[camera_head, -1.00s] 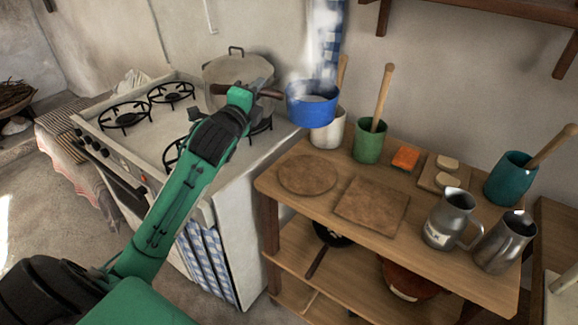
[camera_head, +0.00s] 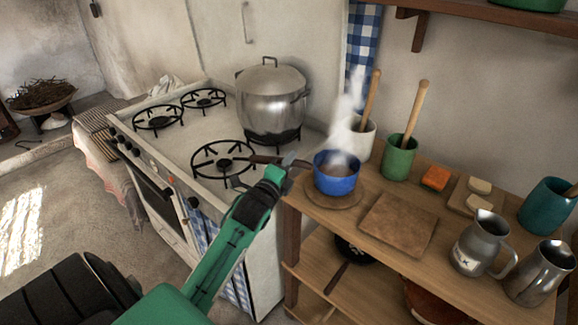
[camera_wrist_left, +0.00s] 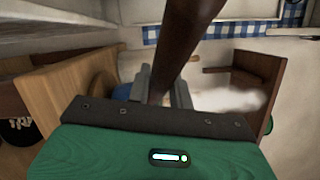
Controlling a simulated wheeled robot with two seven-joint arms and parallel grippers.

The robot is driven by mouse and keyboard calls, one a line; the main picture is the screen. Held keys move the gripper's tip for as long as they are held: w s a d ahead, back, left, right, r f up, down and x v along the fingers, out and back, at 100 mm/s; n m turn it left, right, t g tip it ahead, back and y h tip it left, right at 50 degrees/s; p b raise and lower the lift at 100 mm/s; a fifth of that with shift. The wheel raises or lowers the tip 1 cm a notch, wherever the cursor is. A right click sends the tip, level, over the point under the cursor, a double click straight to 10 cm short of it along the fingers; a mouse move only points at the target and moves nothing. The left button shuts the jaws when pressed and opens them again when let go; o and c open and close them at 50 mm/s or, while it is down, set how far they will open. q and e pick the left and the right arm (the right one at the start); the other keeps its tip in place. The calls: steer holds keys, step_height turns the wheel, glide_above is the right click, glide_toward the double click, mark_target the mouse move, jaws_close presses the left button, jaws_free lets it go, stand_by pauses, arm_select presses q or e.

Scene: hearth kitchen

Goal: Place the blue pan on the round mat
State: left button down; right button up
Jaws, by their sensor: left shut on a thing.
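The blue pan (camera_head: 336,180) is steaming and upright, over the round mat (camera_head: 333,200) at the left end of the wooden shelf top. It looks to be at or very near the mat; I cannot tell whether it touches. My left gripper (camera_head: 283,165) is shut on the pan's dark handle, to the left of the pan. In the left wrist view the brown handle (camera_wrist_left: 185,40) runs between my left fingers (camera_wrist_left: 160,88), and only a bit of the blue pan (camera_wrist_left: 122,92) shows behind them. My right gripper is not in view.
A square board (camera_head: 398,224) lies just right of the mat. A white pot (camera_head: 362,140) and a green pot (camera_head: 398,158) with wooden-handled tools stand behind. The stove (camera_head: 180,130) with a large lidded pot (camera_head: 272,100) is at left. Metal jugs (camera_head: 480,243) stand at right.

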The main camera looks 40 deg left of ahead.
arm_select(q)
steer(key=shift+f, duration=0.4)
steer(key=c, duration=1.3)
jaws_free()
steer(key=shift+f, duration=0.15)
steer(key=shift+o, duration=0.2)
